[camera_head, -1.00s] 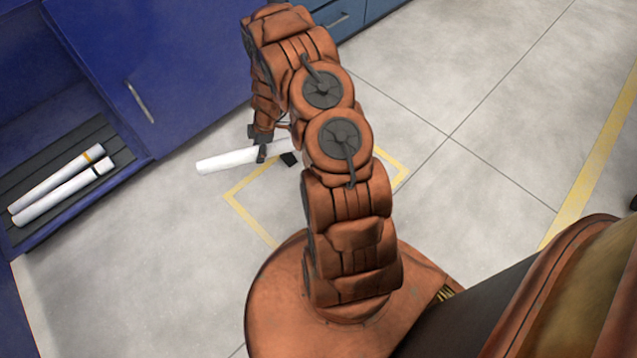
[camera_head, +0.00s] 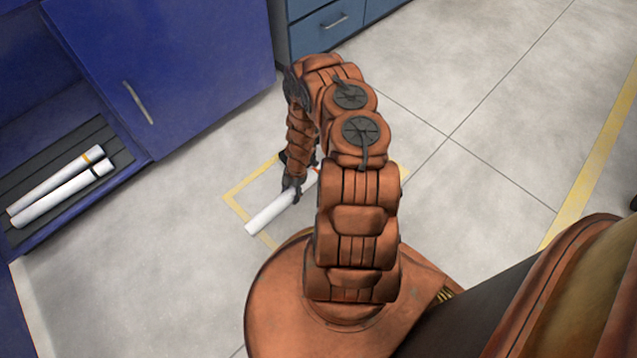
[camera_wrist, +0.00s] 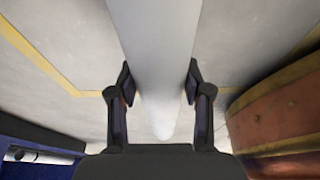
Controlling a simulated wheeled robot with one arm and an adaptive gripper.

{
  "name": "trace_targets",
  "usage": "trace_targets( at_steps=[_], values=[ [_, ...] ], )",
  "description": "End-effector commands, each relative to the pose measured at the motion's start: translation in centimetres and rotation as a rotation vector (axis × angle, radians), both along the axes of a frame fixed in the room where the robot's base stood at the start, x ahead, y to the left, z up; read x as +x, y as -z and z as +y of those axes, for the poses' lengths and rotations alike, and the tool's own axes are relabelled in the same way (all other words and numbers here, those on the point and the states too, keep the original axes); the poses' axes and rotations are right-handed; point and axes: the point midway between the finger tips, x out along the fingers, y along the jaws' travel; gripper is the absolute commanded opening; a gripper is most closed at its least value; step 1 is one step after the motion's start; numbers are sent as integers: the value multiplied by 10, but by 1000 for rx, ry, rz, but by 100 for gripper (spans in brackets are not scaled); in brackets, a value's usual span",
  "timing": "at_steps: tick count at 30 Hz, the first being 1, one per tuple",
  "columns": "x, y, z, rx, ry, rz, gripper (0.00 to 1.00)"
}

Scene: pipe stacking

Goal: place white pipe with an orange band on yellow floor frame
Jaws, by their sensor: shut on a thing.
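A white pipe (camera_head: 268,213) is held in my gripper (camera_head: 293,188) and reaches over the front-left side of the yellow floor frame (camera_head: 248,180). Its far end is hidden behind my arm, and I cannot clearly make out a band on it. In the wrist view my gripper (camera_wrist: 160,76) has its fingers on both sides of the white pipe (camera_wrist: 160,35), which runs lengthwise between them. Yellow floor lines (camera_wrist: 40,62) show beside it. I cannot tell whether the pipe touches the floor. My arm hides the right part of the frame.
A white pipe with an orange band (camera_head: 60,182) and one with a dark band (camera_head: 62,194) lie on the dark shelf of the blue cabinet (camera_head: 170,70) at left. Grey-blue drawers (camera_head: 325,30) stand at the back. Open floor lies to the right.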

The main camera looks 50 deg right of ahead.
Motion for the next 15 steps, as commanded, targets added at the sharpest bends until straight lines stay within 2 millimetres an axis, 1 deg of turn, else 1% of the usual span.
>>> trace_targets(
  at_steps=[1,12,15],
  values=[
    [0,8,-11,-1,4,-2,4],
    [-7,15,-90,-4,3,-3,4],
    [-9,15,-107,-1,4,-2,4]
  ],
)
